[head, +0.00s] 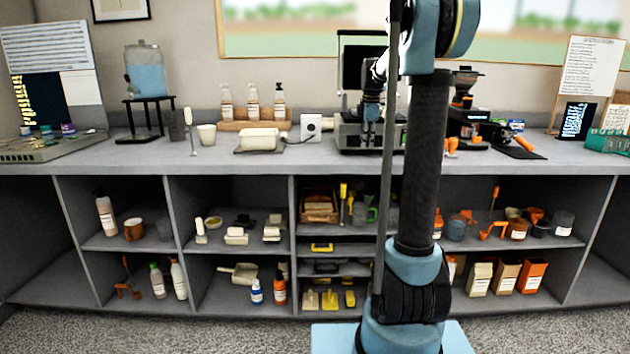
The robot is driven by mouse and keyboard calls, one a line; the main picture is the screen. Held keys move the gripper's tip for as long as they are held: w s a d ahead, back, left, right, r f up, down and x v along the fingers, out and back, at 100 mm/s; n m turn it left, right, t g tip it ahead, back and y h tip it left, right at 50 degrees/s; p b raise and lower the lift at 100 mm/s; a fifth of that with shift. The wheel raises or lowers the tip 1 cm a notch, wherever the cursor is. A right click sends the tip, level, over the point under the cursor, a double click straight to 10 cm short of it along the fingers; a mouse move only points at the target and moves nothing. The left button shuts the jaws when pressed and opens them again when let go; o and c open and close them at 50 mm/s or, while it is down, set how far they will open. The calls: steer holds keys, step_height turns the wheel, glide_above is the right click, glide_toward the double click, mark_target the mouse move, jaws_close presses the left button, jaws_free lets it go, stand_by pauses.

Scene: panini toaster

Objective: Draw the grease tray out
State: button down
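The panini toaster (350,136) stands on the counter at the middle, partly behind my arm. Its dark lid (358,64) is raised. My gripper (369,128) is at the toaster's front, over or against its front face. It is small and partly lost against the dark toaster, so I cannot tell whether its fingers are open or shut, or whether they touch anything. I cannot make out the grease tray; the gripper and arm cover part of the toaster's front.
A white socket box (311,128) and a cream container (259,140) stand left of the toaster. A coffee grinder (463,90) stands to the right. Shelves under the counter (230,166) hold bottles, boxes and tools. The counter front near the container is clear.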

stand_by(0.4)
steer(key=s, duration=0.9)
stand_by(0.5)
steer(key=shift+s, duration=0.1)
steer(key=c, duration=1.6)
jaws_free()
steer(key=shift+o, duration=0.2)
steer(key=o, duration=0.5)
steer(key=shift+c, duration=0.2)
steer(key=o, duration=0.9)
